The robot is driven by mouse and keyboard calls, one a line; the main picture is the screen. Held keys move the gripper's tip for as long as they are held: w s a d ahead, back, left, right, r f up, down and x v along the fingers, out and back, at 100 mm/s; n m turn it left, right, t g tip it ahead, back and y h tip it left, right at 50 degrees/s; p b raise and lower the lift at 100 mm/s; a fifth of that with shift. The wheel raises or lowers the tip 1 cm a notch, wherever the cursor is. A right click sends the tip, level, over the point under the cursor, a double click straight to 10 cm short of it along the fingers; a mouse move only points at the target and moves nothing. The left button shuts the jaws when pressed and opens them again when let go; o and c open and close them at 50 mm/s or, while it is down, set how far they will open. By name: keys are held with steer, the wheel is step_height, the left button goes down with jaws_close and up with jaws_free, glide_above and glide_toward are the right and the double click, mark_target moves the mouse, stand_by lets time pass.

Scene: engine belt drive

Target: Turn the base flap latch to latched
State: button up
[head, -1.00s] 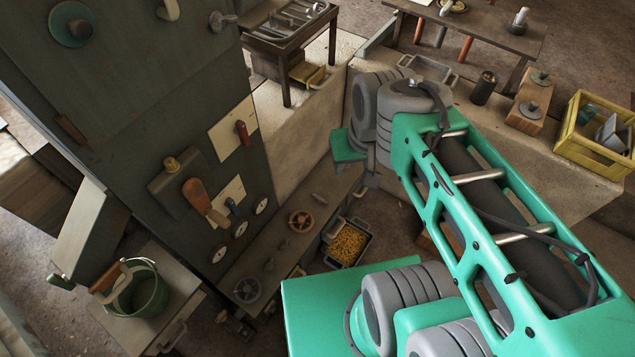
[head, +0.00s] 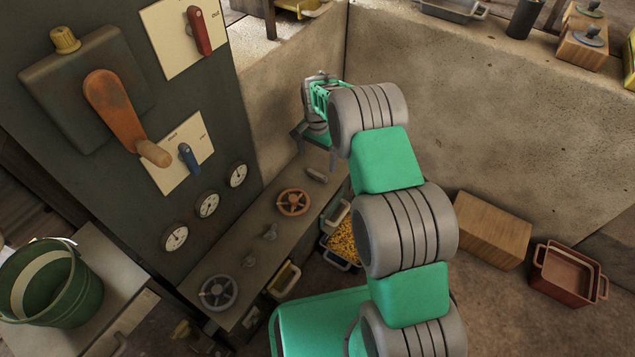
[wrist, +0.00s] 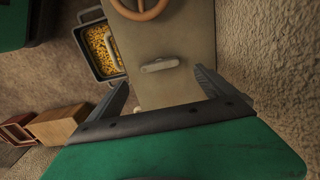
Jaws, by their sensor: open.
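A small grey lever handle (head: 316,175) lies on the sloping ledge (head: 262,215) at the foot of the dark cabinet; I take it for the base flap latch, but no label shows. In the wrist view the handle (wrist: 159,65) lies crosswise on the tan ledge (wrist: 185,35), ahead of my gripper and between the line of its fingers. My gripper (head: 317,152) is open and empty, above the far end of the ledge. Its two dark fingers (wrist: 162,82) are spread wide and apart from the handle in the wrist view. Whether the handle stands at latched cannot be told.
An orange handwheel (head: 293,202) and a grey handwheel (head: 218,292) sit on the same ledge. A bin of yellow pieces (head: 342,243) stands beside it. A concrete wall (head: 480,110) rises close behind my gripper. A wooden block (head: 492,230) and red crate (head: 568,277) lie right.

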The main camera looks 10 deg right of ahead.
mark_target(317, 174)
step_height(317, 174, down, 7)
steer(key=b, duration=0.3)
steer(key=shift+f, duration=0.15)
steer(key=shift+c, duration=0.5)
steer(key=c, duration=1.3)
